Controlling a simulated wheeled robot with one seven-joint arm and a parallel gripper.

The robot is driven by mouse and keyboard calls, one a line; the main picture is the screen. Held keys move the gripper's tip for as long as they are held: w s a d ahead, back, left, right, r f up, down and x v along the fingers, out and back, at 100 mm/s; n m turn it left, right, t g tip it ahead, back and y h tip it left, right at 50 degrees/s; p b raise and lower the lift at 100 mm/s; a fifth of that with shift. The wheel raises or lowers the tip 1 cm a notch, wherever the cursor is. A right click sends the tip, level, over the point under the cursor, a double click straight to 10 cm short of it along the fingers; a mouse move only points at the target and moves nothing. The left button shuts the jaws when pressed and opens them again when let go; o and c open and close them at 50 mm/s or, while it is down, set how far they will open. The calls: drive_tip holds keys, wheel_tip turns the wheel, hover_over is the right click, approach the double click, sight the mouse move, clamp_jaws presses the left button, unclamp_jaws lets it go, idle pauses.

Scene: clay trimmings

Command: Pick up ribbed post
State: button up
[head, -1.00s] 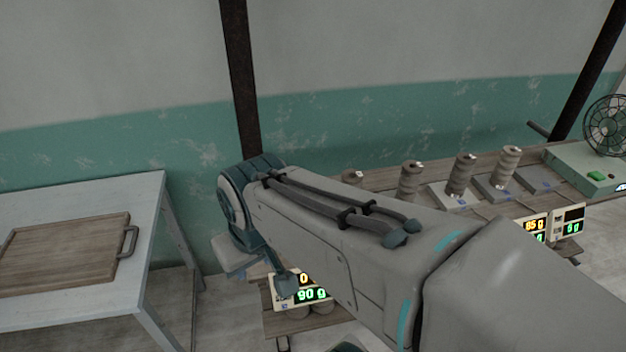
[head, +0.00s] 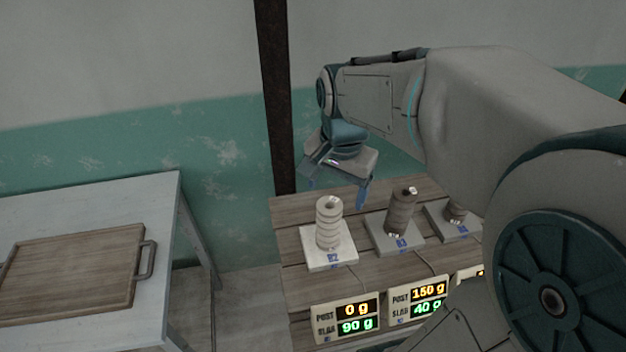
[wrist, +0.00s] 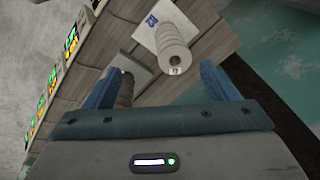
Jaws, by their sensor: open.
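A pale ribbed post (head: 328,222) stands upright on a white slab (head: 317,262) at the left end of the wooden bench. A third post (head: 456,211) is partly hidden by my arm. My gripper (head: 336,184) is open and empty, above and behind the pale post. In the wrist view the pale post (wrist: 172,48) lies just ahead of my open gripper (wrist: 161,76), nearer the right finger. The darker post (wrist: 126,90) is partly hidden by the left finger.
Displays stand along the bench front; the left one (head: 345,318) reads 0 g post and 90 g slab, the other (head: 418,298) 150 g and 40 g. A dark upright beam (head: 276,100) rises behind the bench. A table (head: 165,215) with a wooden board (head: 75,268) is at left.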

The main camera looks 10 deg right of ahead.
sight(330, 205)
drive_tip(key=w+f+m, duration=0.1)
drive_tip(key=f, duration=0.2)
drive_tip(key=w+f+m, duration=0.2)
drive_tip(key=f, duration=0.1)
drive_tip(key=w+f+m+g+p, duration=0.1)
drive_tip(key=w+f+m, duration=0.1)
drive_tip(key=f, duration=0.1)
drive_tip(key=shift+f, duration=0.2)
drive_tip(key=f, duration=0.3)
drive_tip(key=f+p, duration=0.1)
drive_tip(key=shift+w+d+f, duration=0.15)
drive_tip(key=shift+w+d, duration=0.05)
drive_tip(key=shift+d, duration=0.15)
drive_tip(key=shift+f, duration=0.55)
drive_tip(key=c, duration=1.5)
